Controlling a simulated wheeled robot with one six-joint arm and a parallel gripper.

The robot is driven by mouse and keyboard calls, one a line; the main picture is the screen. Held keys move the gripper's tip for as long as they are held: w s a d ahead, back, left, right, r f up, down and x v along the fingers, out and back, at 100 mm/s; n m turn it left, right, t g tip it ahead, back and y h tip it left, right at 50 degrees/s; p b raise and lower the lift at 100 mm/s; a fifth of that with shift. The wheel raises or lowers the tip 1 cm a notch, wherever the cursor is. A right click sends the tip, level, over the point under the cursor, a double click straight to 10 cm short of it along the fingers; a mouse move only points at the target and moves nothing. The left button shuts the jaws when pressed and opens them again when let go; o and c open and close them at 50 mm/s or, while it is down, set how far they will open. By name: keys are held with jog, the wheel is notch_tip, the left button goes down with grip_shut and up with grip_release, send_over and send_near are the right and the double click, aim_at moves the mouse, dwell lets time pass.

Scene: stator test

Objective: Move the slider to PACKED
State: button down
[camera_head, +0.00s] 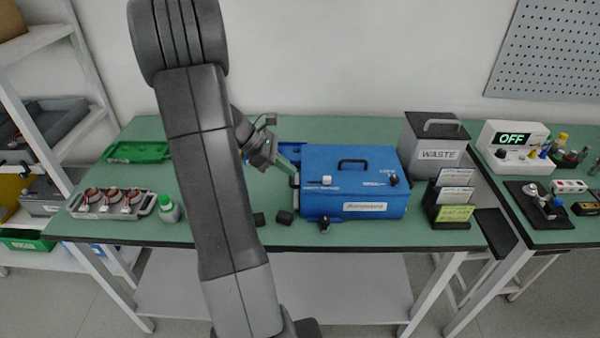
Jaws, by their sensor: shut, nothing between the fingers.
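A blue box (355,207) with a black top handle stands in the middle of the green bench. A white knob (326,180) sits at the left of its sloped front, by a line of small print; it looks like the slider. The print is too small to read, so I cannot tell which mark is PACKED. A black knob (393,180) is at the right of the same face. My gripper (291,172) is shut and empty at the box's left side, left of the white knob and apart from it. Its fingertips are hard to make out against the box edge.
A grey WASTE bin (436,155) and a card rack (450,217) stand right of the box. Small black blocks (285,217) lie at its front left.

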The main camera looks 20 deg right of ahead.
jog(key=v, duration=0.6)
jog(key=shift+r, duration=0.2)
jog(key=shift+s, duration=0.1)
